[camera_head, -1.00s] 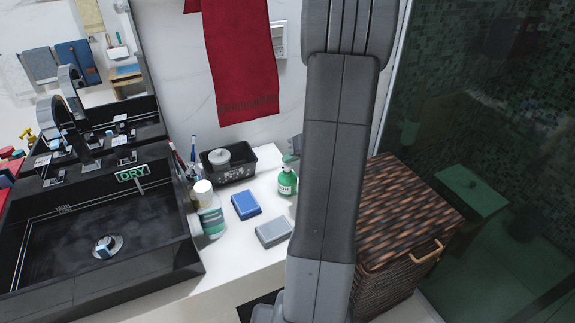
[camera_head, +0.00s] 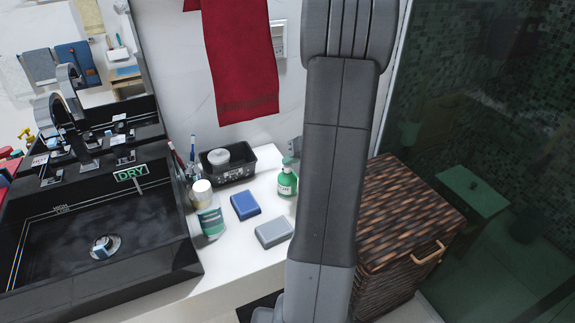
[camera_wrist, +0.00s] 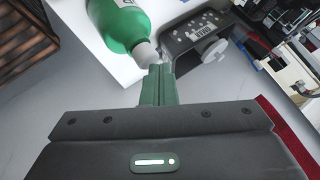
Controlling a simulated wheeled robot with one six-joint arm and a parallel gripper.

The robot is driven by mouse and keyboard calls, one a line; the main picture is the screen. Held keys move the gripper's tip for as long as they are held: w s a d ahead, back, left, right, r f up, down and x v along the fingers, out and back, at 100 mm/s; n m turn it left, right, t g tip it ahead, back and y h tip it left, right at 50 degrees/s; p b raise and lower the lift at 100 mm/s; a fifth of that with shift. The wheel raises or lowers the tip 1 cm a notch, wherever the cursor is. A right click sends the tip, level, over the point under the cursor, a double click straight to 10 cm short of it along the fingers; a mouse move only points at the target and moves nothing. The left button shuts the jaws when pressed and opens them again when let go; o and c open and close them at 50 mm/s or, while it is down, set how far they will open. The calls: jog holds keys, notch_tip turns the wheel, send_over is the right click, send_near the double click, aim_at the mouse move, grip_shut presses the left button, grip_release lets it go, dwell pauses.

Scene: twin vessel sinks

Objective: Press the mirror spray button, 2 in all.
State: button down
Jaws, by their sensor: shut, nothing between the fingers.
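A green pump bottle (camera_head: 287,182) with a pale green top stands on the white counter, just left of my arm, and I take it as the mirror spray. In the wrist view the green bottle (camera_wrist: 122,22) shows at the upper left, its greyish top (camera_wrist: 145,53) pointing toward my fingertips. My gripper (camera_wrist: 158,68) is shut and empty, its fingertips right beside that top. I cannot tell whether they touch it. In the head view my arm hides most of the gripper.
A black basket (camera_head: 232,172), a blue block (camera_head: 245,205), a grey block (camera_head: 274,233) and a white-capped bottle (camera_head: 209,212) stand near the spray. A black sink (camera_head: 150,265) lies left, a wicker hamper (camera_head: 410,215) right. A red towel (camera_head: 240,70) hangs behind.

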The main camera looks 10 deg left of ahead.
dwell(0.4)
jog(key=shift+r+p, duration=0.35)
jog(key=shift+r, duration=0.65)
notch_tip(320, 180, up, 5)
jog(key=shift+p, duration=1.15)
dwell(1.5)
